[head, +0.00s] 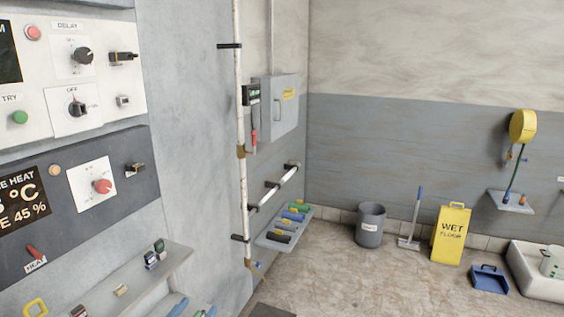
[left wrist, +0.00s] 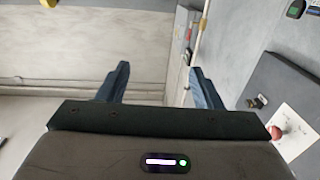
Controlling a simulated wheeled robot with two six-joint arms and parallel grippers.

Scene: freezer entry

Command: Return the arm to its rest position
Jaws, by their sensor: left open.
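My left gripper (left wrist: 158,70) shows in the left wrist view. Its two blue fingers are spread apart with nothing between them, so it is open and empty. It hangs in free air, with the wall and pipe beyond it. The dark panel with a red knob (left wrist: 276,132) is at the right of that view, apart from the fingers. In the head view I make out no arm or gripper. The red knob (head: 102,186) there sits on a white plate on the dark heat panel (head: 140,188). My right gripper is in neither view.
A shelf (head: 176,262) with small items juts out below the panels. A white pipe (head: 240,110) and a grey box (head: 280,110) are on the wall. A bin (head: 370,225), a yellow wet-floor sign (head: 451,234) and a blue dustpan (head: 489,279) stand on the floor farther off.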

